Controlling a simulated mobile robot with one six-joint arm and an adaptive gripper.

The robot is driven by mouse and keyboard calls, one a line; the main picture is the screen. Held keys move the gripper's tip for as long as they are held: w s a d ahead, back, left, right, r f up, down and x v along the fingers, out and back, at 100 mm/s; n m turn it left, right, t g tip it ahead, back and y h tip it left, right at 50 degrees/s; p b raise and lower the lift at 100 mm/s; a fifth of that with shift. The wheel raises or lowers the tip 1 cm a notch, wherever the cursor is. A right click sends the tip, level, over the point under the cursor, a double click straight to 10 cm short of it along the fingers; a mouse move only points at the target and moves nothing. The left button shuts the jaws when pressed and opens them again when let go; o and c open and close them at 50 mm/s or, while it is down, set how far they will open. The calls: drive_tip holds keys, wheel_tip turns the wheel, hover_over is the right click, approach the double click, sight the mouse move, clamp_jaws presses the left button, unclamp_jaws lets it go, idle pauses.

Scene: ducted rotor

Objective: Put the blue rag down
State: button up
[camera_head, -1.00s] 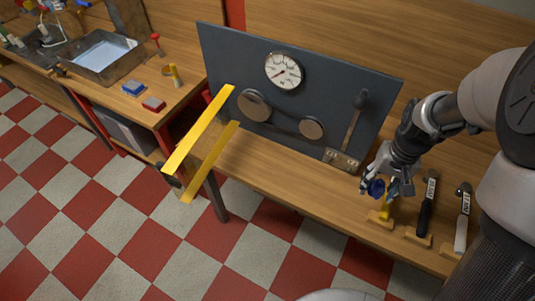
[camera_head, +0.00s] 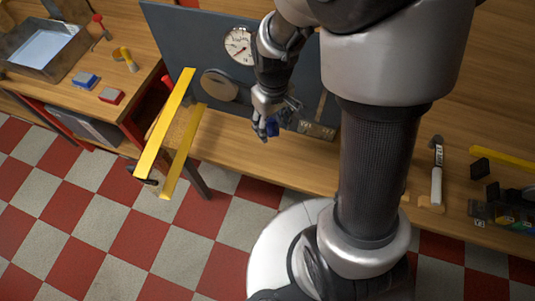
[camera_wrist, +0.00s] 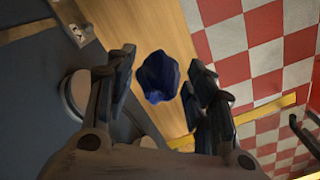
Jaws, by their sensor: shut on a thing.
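My gripper (camera_head: 268,118) is shut on the crumpled dark blue rag (camera_head: 271,127). In the head view the rag shows only as a small patch between the fingers, in front of the lower part of the grey panel. In the wrist view the rag (camera_wrist: 158,77) sits between the two fingers of my gripper (camera_wrist: 162,72), with the wooden bench top (camera_wrist: 165,28) behind it. The rag appears held above the bench; the exact height is hard to tell.
The grey panel (camera_head: 185,45) carries a round gauge (camera_head: 239,45) and discs (camera_head: 218,85). Yellow bars (camera_head: 165,122) stick out at the bench's left end. A white-handled tool (camera_head: 437,180) lies to the right. The bench front (camera_head: 235,145) left of my gripper looks clear.

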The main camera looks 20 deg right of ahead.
sight(271, 161)
wheel_tip(271, 161, down, 19)
drive_tip(key=b, duration=0.5)
drive_tip(key=shift+w+f+b, duration=0.1)
drive_tip(key=shift+w+b, duration=0.05)
drive_tip(key=shift+b, duration=0.15)
drive_tip(key=shift+f, duration=0.2)
drive_tip(key=o, duration=1.1)
drive_tip(key=shift+o, duration=0.2)
drive_tip(key=shift+r, duration=0.1)
